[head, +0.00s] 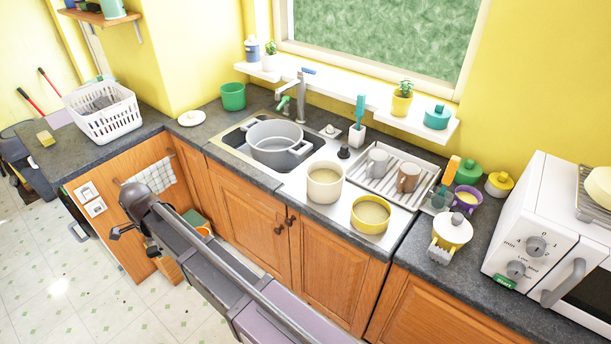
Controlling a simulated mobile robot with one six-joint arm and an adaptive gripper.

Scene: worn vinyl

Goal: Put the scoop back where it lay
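I cannot make out a scoop for certain in the head view. My gripper (132,240) hangs at the end of my dark arm, over the floor in front of the wooden cabinets at the left. It is small and dark here, seen partly behind my wrist, and I cannot tell whether its fingers are open or hold anything. A cream pot (325,195) and a yellow pot (369,224), both with pale contents, stand by the sink.
A grey two-handled pot (274,143) sits in the sink. A dish rack (421,187) holds two mugs. A purple bowl (467,199), lidded pots and a white microwave (545,245) crowd the right. A white basket (103,120) stands at the left. The counter's left corner has free room.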

